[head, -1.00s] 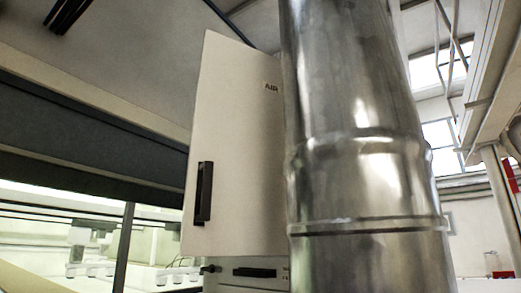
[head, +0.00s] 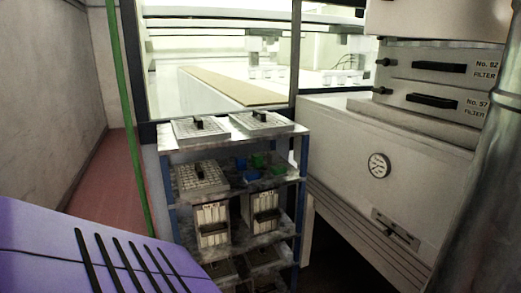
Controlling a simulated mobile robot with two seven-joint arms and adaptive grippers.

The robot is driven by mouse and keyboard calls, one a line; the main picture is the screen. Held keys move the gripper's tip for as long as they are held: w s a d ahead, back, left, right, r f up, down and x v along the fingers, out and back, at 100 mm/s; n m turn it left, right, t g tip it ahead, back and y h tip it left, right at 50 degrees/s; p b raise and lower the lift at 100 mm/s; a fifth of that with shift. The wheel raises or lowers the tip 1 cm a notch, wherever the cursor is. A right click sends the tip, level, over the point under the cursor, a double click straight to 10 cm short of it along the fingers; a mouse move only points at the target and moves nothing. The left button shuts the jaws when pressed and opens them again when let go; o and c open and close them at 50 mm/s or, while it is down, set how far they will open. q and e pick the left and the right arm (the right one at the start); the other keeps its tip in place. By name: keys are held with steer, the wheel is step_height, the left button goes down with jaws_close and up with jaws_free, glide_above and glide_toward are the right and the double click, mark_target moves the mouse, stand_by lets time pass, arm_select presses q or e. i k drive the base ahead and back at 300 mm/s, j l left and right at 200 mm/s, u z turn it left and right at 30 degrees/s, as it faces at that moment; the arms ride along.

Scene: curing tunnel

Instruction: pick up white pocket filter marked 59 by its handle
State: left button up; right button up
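No filter that I can read as 59 shows. In the head view, a shelf rack holds a white upright filter (head: 211,217) with a dark handle and a label too small to read. A second upright filter, partly in shadow, stands to its right (head: 264,203). Two flat white filters with black handles lie on the top shelf, one left (head: 185,133) and one right (head: 262,128). Another flat one (head: 188,184) lies on the shelf below. Neither gripper is in view.
The blue-posted rack (head: 166,190) stands below a lit window. At right, a white housing (head: 340,140) with a dial carries drawers marked No. 82 (head: 420,56) and No. 57 (head: 405,100). A metal duct (head: 487,190) stands far right, a green pole (head: 128,110) at left.

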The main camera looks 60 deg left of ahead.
mark_target(259, 210)
steer(key=u, duration=1.95)
